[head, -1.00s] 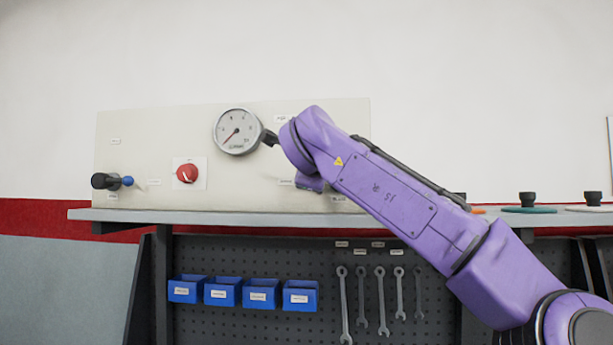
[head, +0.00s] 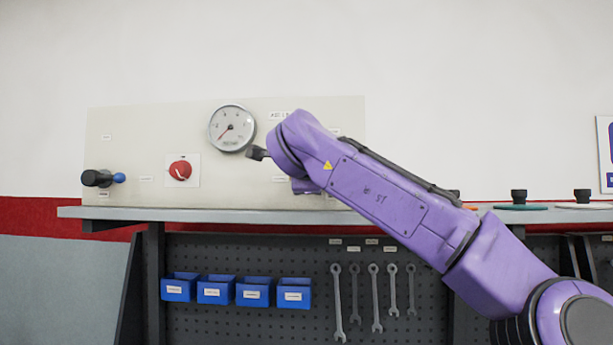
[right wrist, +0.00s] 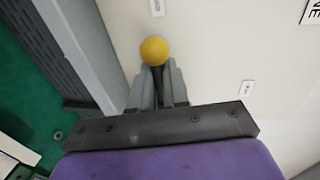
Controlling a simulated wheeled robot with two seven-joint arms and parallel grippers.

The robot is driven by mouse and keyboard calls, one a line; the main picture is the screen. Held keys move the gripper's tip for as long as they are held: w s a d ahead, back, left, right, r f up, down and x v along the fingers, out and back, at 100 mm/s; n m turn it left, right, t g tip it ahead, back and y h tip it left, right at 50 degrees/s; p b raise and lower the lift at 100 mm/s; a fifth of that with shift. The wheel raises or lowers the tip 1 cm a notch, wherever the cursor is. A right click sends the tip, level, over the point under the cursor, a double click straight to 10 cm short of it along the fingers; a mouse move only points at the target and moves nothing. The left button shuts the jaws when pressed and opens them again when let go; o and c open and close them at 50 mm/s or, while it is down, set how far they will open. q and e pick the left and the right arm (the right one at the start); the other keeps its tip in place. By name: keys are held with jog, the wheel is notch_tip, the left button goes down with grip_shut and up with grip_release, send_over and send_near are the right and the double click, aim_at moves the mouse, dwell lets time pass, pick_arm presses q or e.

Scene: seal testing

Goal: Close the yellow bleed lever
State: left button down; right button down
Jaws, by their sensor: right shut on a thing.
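The yellow ball knob (right wrist: 154,50) of the bleed lever shows in the right wrist view, in front of the pale panel. My right gripper (right wrist: 158,78) is shut on the lever, with its grey fingers on either side of the dark stem just behind the ball. The rest of the lever is hidden by the fingers and the gripper body. In the head view my purple right arm hides the lever and most of the gripper. My left gripper is in neither view.
The panel (head: 130,145) carries a round gauge (head: 232,128), a red knob (head: 180,170) and a black valve with a blue knob (head: 119,178). It stands on a grey shelf (head: 150,213). Blue bins (head: 254,292) and several wrenches hang below. The left front is clear.

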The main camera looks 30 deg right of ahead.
jog(key=c, duration=1.2)
grip_release()
jog(key=shift+d+r, duration=0.15)
jog(key=shift+d, duration=0.1)
jog(key=shift+w+d+f, duration=0.35)
jog(key=shift+w+d, duration=0.05)
jog(key=shift+w, duration=0.05)
jog(key=shift+b+v, duration=1.7)
jog(key=shift+v, duration=3.55)
